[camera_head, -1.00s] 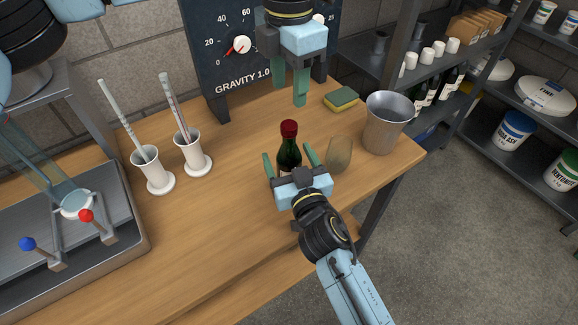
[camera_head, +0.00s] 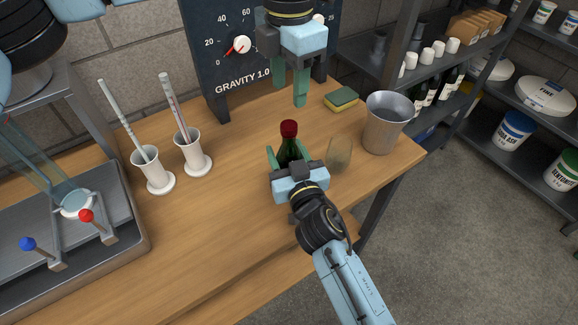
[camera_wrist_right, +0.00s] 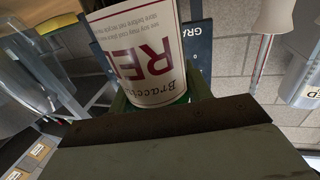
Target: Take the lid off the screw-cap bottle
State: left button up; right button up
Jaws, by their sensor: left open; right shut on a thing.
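The screw-cap bottle (camera_head: 289,146) is dark green and stands upright on the wooden bench, with its red lid (camera_head: 288,128) on top. My right gripper (camera_head: 288,158) is shut on the bottle's body, below the lid. In the right wrist view the bottle's white label (camera_wrist_right: 143,55) with red lettering fills the space between the fingers. My left gripper (camera_head: 288,92) hangs above and behind the lid in the picture, its green fingers apart, pointing down and empty. The bottle's lower part is hidden behind my right gripper.
A translucent, rounded beige object (camera_head: 339,153) stands close right of the bottle. A metal bucket (camera_head: 385,124) and a sponge (camera_head: 341,99) are farther right. Two white holders (camera_head: 193,152) (camera_head: 153,171) with sticks stand left. The gravity gauge board (camera_head: 243,65) is behind.

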aim_at(289, 125)
pick_arm(q)
jog(key=m, duration=0.7)
jog(key=shift+m, duration=0.4)
jog(key=m, duration=0.7)
jog(key=shift+d, duration=0.1)
jog(key=m, duration=0.3)
jog(key=shift+m, duration=0.4)
jog(key=m, duration=0.3)
jog(key=shift+m, duration=0.4)
jog(key=m, duration=0.9)
jog(key=shift+f, duration=4)
